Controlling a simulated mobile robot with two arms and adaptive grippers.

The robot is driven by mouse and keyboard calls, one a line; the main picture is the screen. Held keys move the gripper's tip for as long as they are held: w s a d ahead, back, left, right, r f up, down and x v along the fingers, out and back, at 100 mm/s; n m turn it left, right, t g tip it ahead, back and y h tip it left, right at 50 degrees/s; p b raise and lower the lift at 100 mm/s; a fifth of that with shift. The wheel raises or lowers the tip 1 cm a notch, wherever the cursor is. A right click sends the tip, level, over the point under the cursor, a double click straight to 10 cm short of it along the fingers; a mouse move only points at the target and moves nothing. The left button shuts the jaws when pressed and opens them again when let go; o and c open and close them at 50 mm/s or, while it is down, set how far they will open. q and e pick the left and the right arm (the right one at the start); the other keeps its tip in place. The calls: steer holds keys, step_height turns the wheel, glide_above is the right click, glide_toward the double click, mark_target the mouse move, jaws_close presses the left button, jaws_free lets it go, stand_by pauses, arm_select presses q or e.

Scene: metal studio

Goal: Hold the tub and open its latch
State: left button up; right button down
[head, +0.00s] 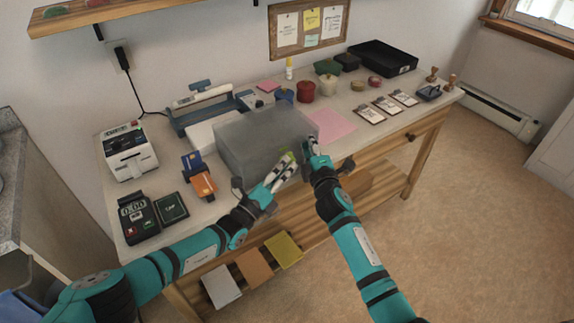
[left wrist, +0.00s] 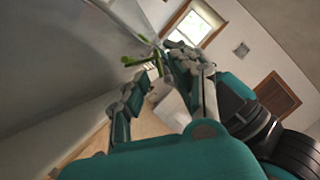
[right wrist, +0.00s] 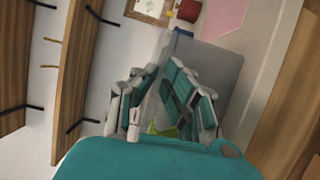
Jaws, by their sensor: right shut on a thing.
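The tub (head: 262,135) is a grey, see-through box at the table's front edge; it also shows in the left wrist view (left wrist: 60,60) and the right wrist view (right wrist: 215,65). Its green latch (head: 285,163) is on the front side, partly hidden by my left gripper (head: 268,178). In the left wrist view that gripper's fingers are apart, with the green latch (left wrist: 140,60) just beyond them. My right gripper (head: 312,152) is shut on the tub at its front right corner. In the right wrist view the tub's wall passes between its fingers, with some green (right wrist: 165,130) low between them.
A pink sheet (head: 333,126) lies right of the tub. A card reader (head: 138,215) and an orange card holder (head: 202,183) stand to the left. Red pots (head: 306,91), clipboards (head: 387,104) and a black tray (head: 382,58) occupy the back and right.

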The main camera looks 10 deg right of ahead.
arm_select(q)
steer(key=shift+w+d+r, duration=0.2)
steer(key=shift+w+d, duration=0.2)
steer(key=shift+d, duration=0.15)
jaws_close()
steer(key=shift+f, duration=0.1)
steer(key=shift+a+f+m+h, duration=0.1)
steer(key=shift+f+m+h, duration=0.25)
steer(key=shift+m, duration=0.5)
steer(key=shift+f+m+h, duration=0.25)
steer(key=shift+m+h, duration=0.1)
steer(key=shift+m, duration=0.5)
jaws_free()
